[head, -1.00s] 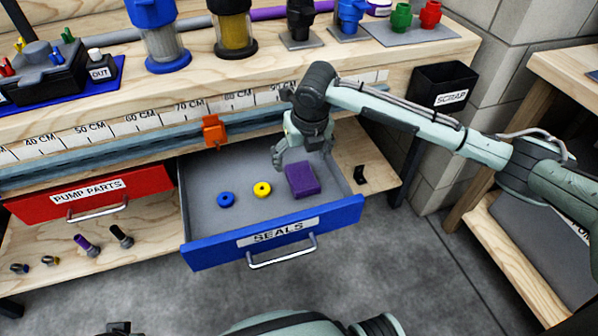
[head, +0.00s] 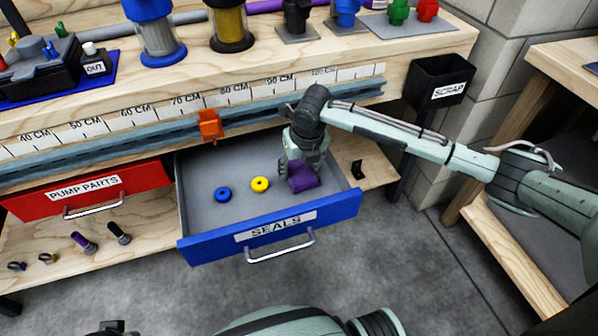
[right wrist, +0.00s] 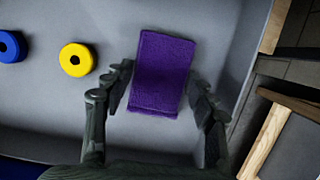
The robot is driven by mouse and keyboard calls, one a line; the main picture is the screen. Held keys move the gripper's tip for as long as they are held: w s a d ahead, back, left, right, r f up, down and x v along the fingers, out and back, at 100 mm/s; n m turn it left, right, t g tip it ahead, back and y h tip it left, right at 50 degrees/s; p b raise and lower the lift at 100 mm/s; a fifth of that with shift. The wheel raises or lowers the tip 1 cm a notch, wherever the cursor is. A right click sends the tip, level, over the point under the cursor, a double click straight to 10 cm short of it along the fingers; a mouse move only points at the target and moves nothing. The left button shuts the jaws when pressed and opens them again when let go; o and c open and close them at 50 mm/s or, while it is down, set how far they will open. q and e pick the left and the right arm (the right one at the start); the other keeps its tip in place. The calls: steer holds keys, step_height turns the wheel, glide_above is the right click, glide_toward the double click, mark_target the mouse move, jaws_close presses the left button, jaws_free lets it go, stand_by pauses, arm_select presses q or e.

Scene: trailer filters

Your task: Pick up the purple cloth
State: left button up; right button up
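The folded purple cloth (head: 303,179) lies in the open blue SEALS drawer (head: 230,243), toward its right side. It also shows in the right wrist view (right wrist: 161,72). My right gripper (head: 299,172) is down in the drawer at the cloth. In the right wrist view its fingers (right wrist: 160,98) are spread, one on each side of the cloth's near half. A narrow gap shows on each side, so it is open. In the head view the gripper hides the cloth's upper left part.
A blue ring (head: 223,194) and a yellow ring (head: 260,184) lie in the drawer left of the cloth. The drawer walls stand close on the right. An orange clamp (head: 210,125) sits on the rail above. A red PUMP PARTS drawer (head: 120,185) is at left.

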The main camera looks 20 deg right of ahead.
mark_target(300, 170)
steer(key=c, duration=0.3)
steer(key=shift+r, duration=0.25)
step_height(300, 170, up, 4)
steer(key=shift+w+r, duration=0.15)
arm_select(q)
steer(key=shift+w+d+f+p, duration=0.1)
steer(key=shift+f+p, duration=0.15)
steer(key=shift+f, duration=0.25)
steer(key=shift+w+d+f+p, duration=0.1)
steer(key=shift+f+p, duration=0.1)
steer(key=shift+f, duration=0.3)
arm_select(e)
steer(key=s+a+r, duration=0.1)
steer(key=a+r, duration=0.1)
steer(key=a, duration=0.1)
steer(key=s+a+r, duration=0.1)
steer(key=a+r, duration=0.1)
steer(key=a, duration=0.2)
steer(key=s+a+r, duration=0.2)
steer(key=a, duration=0.2)
steer(key=shift+a+r, duration=0.1)
steer(key=shift+r, duration=0.05)
